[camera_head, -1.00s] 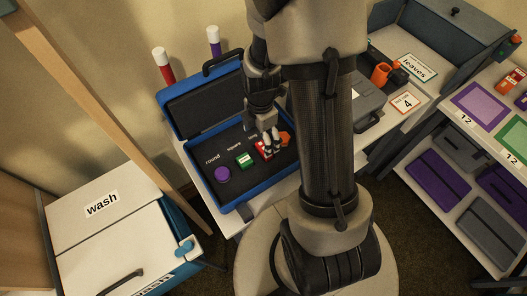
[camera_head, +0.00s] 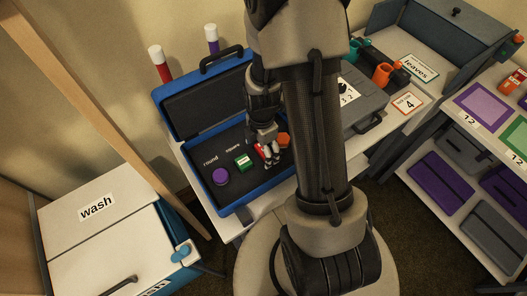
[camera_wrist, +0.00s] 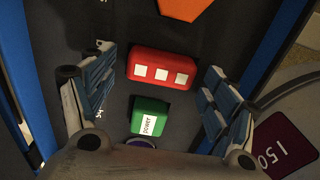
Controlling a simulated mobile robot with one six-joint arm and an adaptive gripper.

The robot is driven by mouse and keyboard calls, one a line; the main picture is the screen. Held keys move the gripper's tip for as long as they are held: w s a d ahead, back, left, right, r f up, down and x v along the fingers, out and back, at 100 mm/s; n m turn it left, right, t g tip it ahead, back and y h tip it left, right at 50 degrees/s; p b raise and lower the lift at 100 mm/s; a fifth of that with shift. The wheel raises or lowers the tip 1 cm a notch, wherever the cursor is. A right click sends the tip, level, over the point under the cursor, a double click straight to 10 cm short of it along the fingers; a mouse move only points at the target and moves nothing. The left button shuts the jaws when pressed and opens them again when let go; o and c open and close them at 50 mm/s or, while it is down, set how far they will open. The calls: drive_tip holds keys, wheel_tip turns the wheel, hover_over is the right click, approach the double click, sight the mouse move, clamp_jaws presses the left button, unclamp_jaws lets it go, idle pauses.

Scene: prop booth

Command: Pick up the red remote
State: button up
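The red remote (camera_wrist: 162,68) lies in the dark tray of the open blue case, with three white squares on its top. In the head view the red remote (camera_head: 260,151) is partly hidden by my gripper (camera_head: 271,152). In the wrist view my gripper (camera_wrist: 153,97) is open, one finger on each side, with clear gaps between the fingers and the remote. Nothing is held.
In the blue case (camera_head: 236,208), a green block (camera_head: 243,162) and purple round piece (camera_head: 220,176) lie left of the remote; an orange hexagon (camera_head: 284,140) lies right. The raised lid (camera_head: 205,97) stands behind. A grey case (camera_head: 362,104) is at right.

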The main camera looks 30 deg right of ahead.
drive_tip(key=c, duration=1)
drive_tip(key=shift+o, duration=0.2)
